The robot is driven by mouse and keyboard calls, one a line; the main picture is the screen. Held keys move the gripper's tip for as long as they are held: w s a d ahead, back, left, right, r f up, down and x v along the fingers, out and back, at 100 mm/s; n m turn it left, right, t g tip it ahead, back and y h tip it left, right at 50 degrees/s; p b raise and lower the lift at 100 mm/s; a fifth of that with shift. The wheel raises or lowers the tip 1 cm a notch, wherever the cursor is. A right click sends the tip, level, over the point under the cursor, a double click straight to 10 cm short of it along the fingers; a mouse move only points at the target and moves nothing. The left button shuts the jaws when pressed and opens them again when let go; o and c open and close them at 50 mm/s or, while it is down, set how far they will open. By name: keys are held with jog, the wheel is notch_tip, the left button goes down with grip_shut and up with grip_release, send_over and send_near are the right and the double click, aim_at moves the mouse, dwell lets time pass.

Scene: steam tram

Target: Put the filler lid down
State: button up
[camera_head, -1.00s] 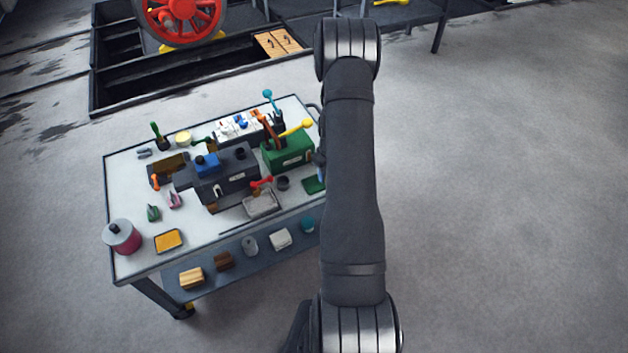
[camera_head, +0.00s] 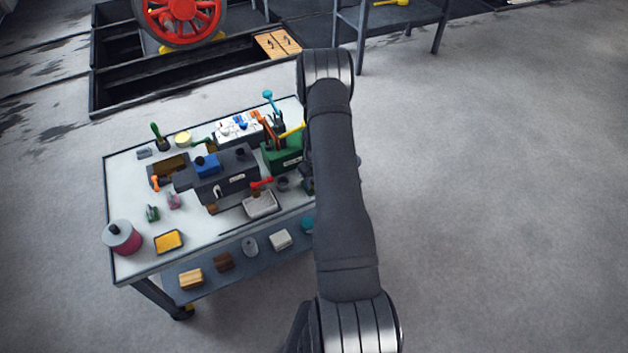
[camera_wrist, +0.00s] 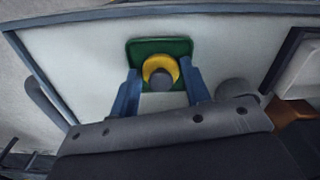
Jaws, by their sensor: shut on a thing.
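In the wrist view, a round yellow lid (camera_wrist: 151,66) with a grey knob lies between my gripper's two blue fingers (camera_wrist: 160,77). I take it to be the filler lid. My gripper is shut on it. Right behind it is a green square pad (camera_wrist: 145,48) with a raised rim, on the pale table top. The lid overlaps the pad in this view; I cannot tell whether it touches it. In the head view, my arm hides the gripper, the lid and the pad.
The trolley table (camera_head: 130,190) holds a dark grey machine (camera_head: 240,185), a green box (camera_head: 290,160), a metal tray (camera_head: 262,206) and a red canister (camera_head: 122,238). In the wrist view, a grey round part (camera_wrist: 238,88) stands close to the right finger. The pale surface left of the pad is clear.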

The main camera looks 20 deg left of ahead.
jog(key=shift+f, duration=0.15)
jog(key=o, duration=1)
notch_tip(320, 180, up, 12)
jog(key=shift+r, duration=0.2)
notch_tip(320, 180, down, 12)
jog(key=shift+f, duration=0.2)
jog(key=shift+r, duration=1.15)
